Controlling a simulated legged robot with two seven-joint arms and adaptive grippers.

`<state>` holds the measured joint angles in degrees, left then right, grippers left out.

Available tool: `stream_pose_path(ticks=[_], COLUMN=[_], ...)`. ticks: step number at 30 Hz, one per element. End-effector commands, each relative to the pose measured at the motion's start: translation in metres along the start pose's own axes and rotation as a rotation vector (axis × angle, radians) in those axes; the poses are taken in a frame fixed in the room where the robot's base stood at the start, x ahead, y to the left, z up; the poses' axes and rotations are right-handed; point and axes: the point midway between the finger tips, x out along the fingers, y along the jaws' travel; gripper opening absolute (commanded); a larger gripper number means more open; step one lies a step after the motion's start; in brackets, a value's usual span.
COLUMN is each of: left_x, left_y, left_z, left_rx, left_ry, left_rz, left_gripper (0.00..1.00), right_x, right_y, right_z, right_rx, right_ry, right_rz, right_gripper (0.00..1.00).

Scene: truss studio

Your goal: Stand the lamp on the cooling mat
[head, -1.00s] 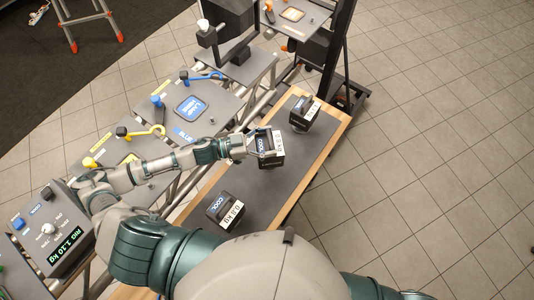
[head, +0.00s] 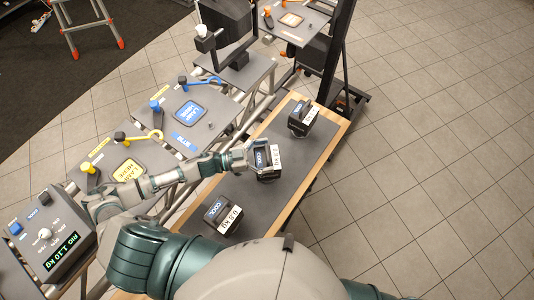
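Three black block-shaped units with a handle and white weight labels are on the grey table; I take these as the lamps. The far lamp (head: 302,120) and the near lamp (head: 222,216) stand on the table. The middle lamp (head: 268,174) is at my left gripper (head: 262,156), whose fingers reach around its upper part and appear shut on it. I cannot tell whether its base touches the table. A blue pad (head: 188,111) marked for a lamp lies on the left bench; no pad is readably labelled as the cooling mat. My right gripper is out of view.
A yellow pad (head: 129,172) and an orange pad (head: 291,19) lie on other stations. A console (head: 57,238) reads 1.10 kg. A wood-edged grey table (head: 262,205) holds the lamps. A black upright post (head: 337,50) stands behind it. Floor at right is clear.

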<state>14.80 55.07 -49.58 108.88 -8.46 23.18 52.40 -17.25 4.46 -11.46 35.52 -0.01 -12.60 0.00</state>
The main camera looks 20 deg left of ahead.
Motion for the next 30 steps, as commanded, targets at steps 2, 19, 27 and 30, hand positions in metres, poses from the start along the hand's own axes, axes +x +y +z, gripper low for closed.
stream_pose_path(ticks=[2, 19, 27, 30], left_x=[0.000, -0.086, -0.118, -0.120], left_y=[0.000, -0.001, 0.000, 0.000], left_z=[0.000, 0.003, 0.000, -0.001], left_rx=[0.000, -0.003, -0.001, 0.000], left_ry=[0.001, -0.003, -0.001, 0.001], left_rz=[0.000, -0.001, 0.000, 0.000], left_gripper=[1.00, 1.00, 1.00, 1.00], right_x=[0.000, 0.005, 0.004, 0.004], right_y=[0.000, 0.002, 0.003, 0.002], right_z=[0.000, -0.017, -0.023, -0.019], right_rx=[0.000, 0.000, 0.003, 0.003], right_ry=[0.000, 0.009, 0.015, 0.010], right_rz=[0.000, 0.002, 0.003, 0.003], right_gripper=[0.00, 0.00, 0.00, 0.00])
